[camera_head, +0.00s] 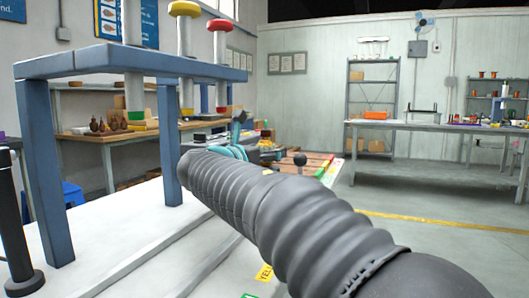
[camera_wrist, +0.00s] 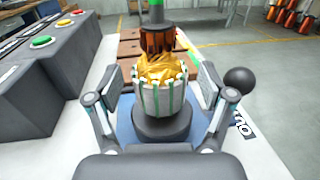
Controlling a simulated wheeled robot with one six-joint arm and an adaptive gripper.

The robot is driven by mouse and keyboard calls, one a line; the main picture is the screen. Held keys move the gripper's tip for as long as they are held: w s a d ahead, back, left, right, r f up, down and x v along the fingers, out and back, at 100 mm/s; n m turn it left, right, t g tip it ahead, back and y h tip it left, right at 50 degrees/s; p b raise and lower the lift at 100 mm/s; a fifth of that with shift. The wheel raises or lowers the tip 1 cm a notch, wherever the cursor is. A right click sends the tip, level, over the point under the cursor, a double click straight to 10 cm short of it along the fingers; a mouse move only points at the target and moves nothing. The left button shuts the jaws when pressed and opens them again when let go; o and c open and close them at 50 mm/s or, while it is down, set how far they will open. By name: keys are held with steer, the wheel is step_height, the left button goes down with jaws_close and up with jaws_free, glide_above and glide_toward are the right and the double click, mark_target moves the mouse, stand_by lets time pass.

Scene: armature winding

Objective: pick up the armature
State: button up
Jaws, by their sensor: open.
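The armature (camera_wrist: 158,97) stands upright in the middle of the wrist view. It has a grey-white slotted core with green strips, gold windings above it, a copper commutator and a green-marked shaft on top. It rests on a dark round holder (camera_wrist: 161,126). My gripper (camera_wrist: 155,84) is open, with one finger to the left and one to the right of the armature. Gaps show between the fingers and the core. In the head view my gripper (camera_head: 240,140) is partly hidden behind my arm, and I cannot make out the armature there.
A black ball knob (camera_wrist: 239,81) stands close by my right finger. Brown blocks (camera_wrist: 129,48) lie behind the armature. A blue-grey frame (camera_head: 47,170) rises at the left in the head view.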

jaws_close()
steer(key=shift+r, duration=0.15)
